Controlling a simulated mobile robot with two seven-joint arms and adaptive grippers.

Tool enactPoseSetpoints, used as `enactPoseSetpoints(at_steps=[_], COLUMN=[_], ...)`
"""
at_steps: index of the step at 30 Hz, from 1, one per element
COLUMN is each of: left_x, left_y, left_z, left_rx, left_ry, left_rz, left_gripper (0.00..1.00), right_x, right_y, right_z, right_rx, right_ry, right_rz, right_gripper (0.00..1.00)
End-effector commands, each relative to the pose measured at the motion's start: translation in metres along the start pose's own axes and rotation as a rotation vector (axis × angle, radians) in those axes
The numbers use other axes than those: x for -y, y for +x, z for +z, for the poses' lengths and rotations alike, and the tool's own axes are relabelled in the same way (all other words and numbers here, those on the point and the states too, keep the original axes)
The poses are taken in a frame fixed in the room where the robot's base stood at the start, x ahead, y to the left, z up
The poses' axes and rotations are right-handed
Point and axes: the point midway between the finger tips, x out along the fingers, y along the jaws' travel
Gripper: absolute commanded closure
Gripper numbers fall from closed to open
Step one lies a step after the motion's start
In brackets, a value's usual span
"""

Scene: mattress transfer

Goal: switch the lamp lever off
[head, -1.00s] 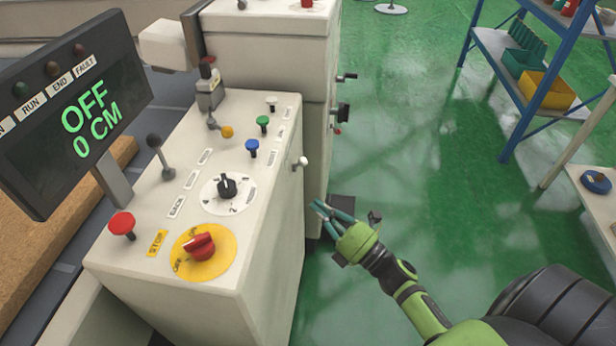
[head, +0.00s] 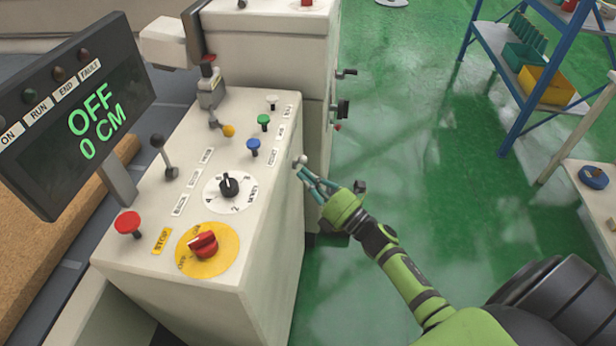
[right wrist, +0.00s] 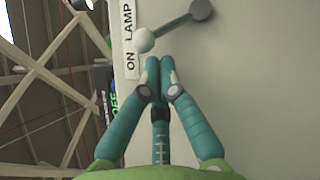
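The lamp lever is on the right side face of the control console (head: 265,270); its white ball knob (head: 300,160) shows in the head view. In the right wrist view the lever's white ball (right wrist: 145,40) is beside the "ON LAMP" label (right wrist: 130,40), and its rod runs up right to a grey pivot (right wrist: 201,9). My right gripper (head: 304,172) is at the knob in the head view. In the right wrist view its fingertips (right wrist: 160,62) are together with nothing between them, just below the ball. I cannot tell whether they touch it. My left gripper is not in view.
The console top carries a red stop button (head: 128,224), a red rotary switch (head: 204,244), a black dial (head: 229,186) and small coloured knobs. A display (head: 80,115) reads "OFF 0 CM". A blue shelf rack (head: 530,95) stands at right. Green floor between is clear.

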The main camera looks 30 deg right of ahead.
Motion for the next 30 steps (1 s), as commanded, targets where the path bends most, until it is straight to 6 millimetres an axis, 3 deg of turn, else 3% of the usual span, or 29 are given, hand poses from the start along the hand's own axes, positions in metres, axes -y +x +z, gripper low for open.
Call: enactPoseSetpoints(at_steps=[23,30], left_x=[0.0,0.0], left_y=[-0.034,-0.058], left_z=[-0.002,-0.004], left_rx=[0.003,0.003], left_ry=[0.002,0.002], left_rz=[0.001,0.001], left_gripper=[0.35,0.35], right_x=[-0.009,-0.016], right_y=[0.005,0.01], right_z=[0.007,0.015], right_rx=[-0.001,-0.001], right_ry=[0.113,0.187], right_rz=[-0.081,-0.137], right_gripper=[1.0,1.0])
